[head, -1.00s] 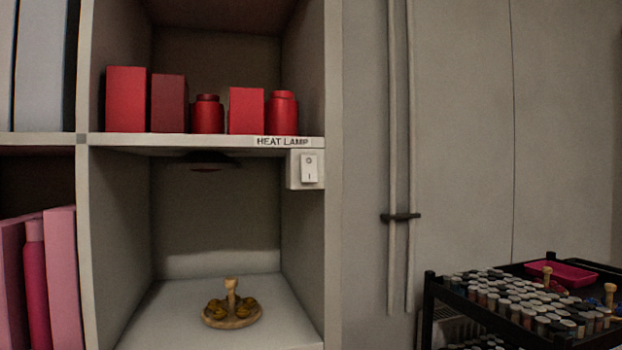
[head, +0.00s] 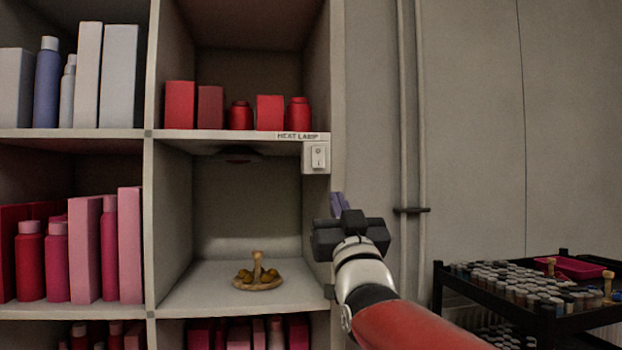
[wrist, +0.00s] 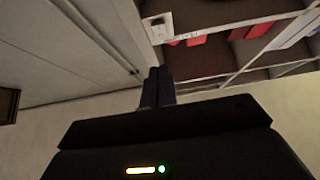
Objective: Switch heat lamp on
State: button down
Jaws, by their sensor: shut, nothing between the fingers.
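The heat lamp switch (head: 318,156) is a white rocker in a white box on the front edge of the shelf, under the "HEAT LAMP" label (head: 297,136). It also shows in the wrist view (wrist: 158,28). The dark round heat lamp (head: 238,156) hangs under that shelf, above a compartment holding a wooden stand (head: 258,279) with brownish round pieces. No glow shows at the lamp. My gripper (head: 338,203) is shut and empty, below and slightly right of the switch, apart from it. Its closed fingers also show in the wrist view (wrist: 157,86).
Red boxes and jars (head: 240,114) stand on the shelf above the lamp. Wall pipes (head: 411,130) run right of the shelving. A black cart (head: 540,316) with many small jars stands at the right.

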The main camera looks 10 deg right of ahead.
jog(key=shift+s+r, duration=0.1)
jog(key=shift+r, duration=0.2)
jog(key=p, duration=0.3)
send_near(319, 160)
notch_tip(319, 160, up, 4)
jog(key=w, duration=0.2)
jog(key=w+p, duration=0.1)
jog(key=w, duration=0.1)
jog(key=shift+f, duration=0.2)
jog(key=shift+w+f, duration=0.1)
jog(key=shift+w, duration=0.3)
